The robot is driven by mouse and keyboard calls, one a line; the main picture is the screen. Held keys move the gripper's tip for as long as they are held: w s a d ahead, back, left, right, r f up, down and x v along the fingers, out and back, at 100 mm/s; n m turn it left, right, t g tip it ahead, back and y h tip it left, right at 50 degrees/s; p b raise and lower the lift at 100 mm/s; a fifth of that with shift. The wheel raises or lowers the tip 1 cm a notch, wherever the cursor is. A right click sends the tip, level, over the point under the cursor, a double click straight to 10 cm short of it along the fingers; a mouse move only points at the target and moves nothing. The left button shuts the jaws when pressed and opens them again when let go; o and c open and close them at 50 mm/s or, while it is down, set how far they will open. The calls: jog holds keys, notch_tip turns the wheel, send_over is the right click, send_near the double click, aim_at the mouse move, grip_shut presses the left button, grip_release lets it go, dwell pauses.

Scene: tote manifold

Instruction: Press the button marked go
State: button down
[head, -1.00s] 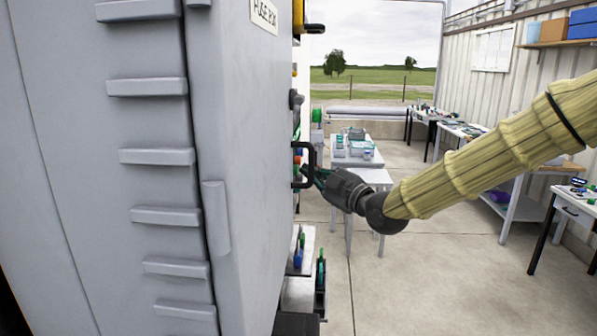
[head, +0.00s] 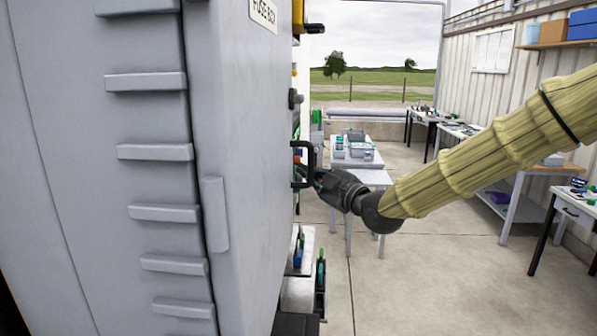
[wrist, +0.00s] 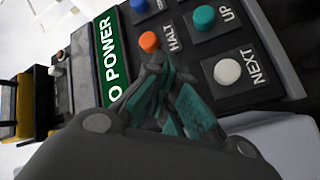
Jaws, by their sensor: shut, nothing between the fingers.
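In the wrist view a dark panel (wrist: 262,72) carries buttons with white labels. An orange button (wrist: 149,42) is by HALT, a teal one (wrist: 204,17) by UP and a white one (wrist: 227,71) by NEXT. A blue button (wrist: 138,6) is cut by the top edge, and its label cannot be read. No label reading GO shows; my gripper covers part of the panel. My gripper (wrist: 156,62) is shut and empty, its tips just below the orange button in the picture; contact cannot be told. In the head view my gripper (head: 312,178) is beside the grey fuse box.
A black handle (head: 311,163) sticks out from the fuse box (head: 255,150) close to my fingers. A green sign ending in POWER (wrist: 113,62) is left of the buttons. Small shelves (head: 304,240) are below.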

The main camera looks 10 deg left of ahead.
dwell(0.6)
jog(key=shift+d, duration=0.9)
jog(key=shift+d, duration=0.1)
jog(key=shift+d+b, duration=0.35)
jog(key=shift+d, duration=2.1)
